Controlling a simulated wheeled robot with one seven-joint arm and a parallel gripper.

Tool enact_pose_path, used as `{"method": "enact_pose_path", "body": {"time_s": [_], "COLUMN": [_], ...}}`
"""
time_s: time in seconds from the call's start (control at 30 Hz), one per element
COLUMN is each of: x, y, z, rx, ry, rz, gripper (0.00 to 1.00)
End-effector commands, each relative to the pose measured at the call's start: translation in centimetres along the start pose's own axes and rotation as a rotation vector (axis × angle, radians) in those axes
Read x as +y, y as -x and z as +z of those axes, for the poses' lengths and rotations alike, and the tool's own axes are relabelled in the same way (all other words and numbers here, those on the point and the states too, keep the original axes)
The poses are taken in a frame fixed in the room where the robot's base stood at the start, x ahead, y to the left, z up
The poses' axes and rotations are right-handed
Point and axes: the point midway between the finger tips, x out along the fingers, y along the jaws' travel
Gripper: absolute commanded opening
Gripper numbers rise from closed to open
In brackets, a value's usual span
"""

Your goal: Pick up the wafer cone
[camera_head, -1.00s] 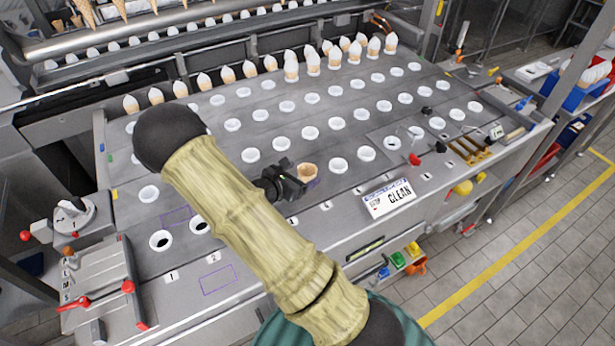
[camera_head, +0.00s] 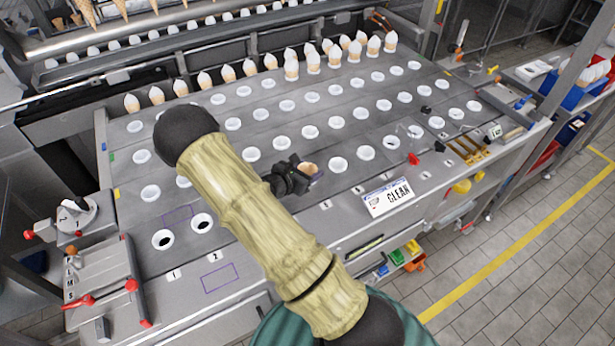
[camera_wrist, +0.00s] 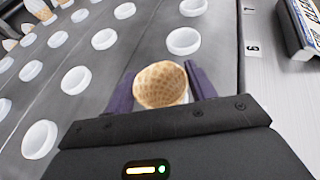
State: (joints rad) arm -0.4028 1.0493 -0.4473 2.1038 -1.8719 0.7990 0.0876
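The wafer cone (camera_wrist: 161,84) shows in the wrist view as a tan, waffle-patterned cup with its open mouth up. It sits between the two purple fingers of my gripper (camera_wrist: 161,88), which are apart with one on each side of it. Whether the fingers touch the cone I cannot tell. In the head view the cone (camera_head: 308,168) is mostly hidden behind my dark gripper (camera_head: 296,178). Its lower part is hidden in both views.
White cup holders (camera_head: 338,163) stand in rows across the grey table (camera_head: 262,108). Filled white-topped cones (camera_head: 313,60) stand along the back. A "CLEAN" sign (camera_head: 388,198) lies right of my gripper, and a red-handled control box (camera_head: 103,280) is at the left.

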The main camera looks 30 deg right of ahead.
Motion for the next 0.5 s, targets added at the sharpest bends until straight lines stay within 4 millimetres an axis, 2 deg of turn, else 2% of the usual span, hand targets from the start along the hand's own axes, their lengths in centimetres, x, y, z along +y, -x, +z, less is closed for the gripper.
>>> {"method": "enact_pose_path", "body": {"time_s": [0.5], "x": [0.03], "y": [0.12], "z": [0.29], "rx": [0.0], "ry": [-0.001], "rz": [0.001], "gripper": [0.44]}}
